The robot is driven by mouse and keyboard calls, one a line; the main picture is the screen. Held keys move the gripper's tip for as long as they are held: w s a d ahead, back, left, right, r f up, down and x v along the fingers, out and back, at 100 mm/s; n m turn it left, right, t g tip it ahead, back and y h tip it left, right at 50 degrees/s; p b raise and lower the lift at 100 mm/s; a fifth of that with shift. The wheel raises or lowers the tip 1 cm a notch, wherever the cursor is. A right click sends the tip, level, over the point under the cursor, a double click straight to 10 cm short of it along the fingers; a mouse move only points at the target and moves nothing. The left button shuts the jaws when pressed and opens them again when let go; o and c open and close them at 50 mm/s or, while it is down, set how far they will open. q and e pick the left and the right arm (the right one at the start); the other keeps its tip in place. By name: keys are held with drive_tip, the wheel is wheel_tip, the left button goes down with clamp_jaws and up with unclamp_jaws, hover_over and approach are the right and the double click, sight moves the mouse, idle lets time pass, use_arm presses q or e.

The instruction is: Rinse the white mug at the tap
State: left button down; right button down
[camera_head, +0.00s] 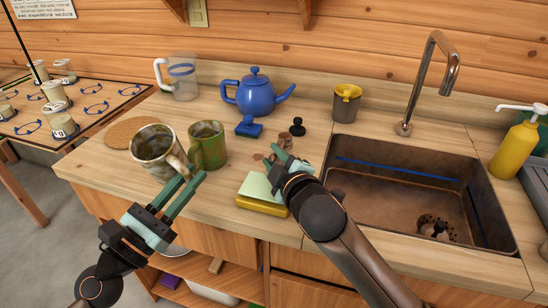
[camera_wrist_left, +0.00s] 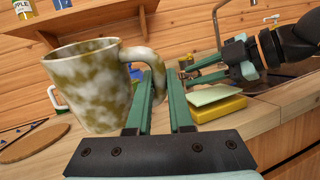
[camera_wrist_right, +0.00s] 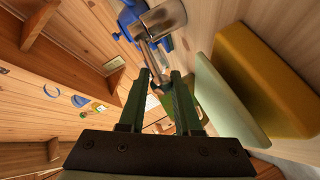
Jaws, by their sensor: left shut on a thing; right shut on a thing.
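The white mug (camera_head: 152,146), smeared with olive-brown stains, is at the left of the counter near the front edge. My left gripper (camera_head: 184,192) is shut on its handle, which shows between the fingers in the left wrist view (camera_wrist_left: 145,62). I cannot tell whether the mug touches the counter. My right gripper (camera_head: 277,161) is low over the counter, shut on a small grey-brown metal thing (camera_wrist_right: 163,20) with a thin handle. The tap (camera_head: 446,62) arches over the dark sink (camera_head: 385,190) on the right; no water shows.
A green mug (camera_head: 208,148) stands right beside the white mug. A blue teapot (camera_head: 258,92), clear pitcher (camera_head: 183,80) and yellow-topped canister (camera_head: 346,103) stand behind. A yellow sponge block (camera_head: 262,203) lies left of the sink; a yellow soap bottle (camera_head: 514,150) stands right of it.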

drive_tip(key=shift+a+f, duration=0.1)
drive_tip(key=shift+f, duration=0.15)
idle(0.6)
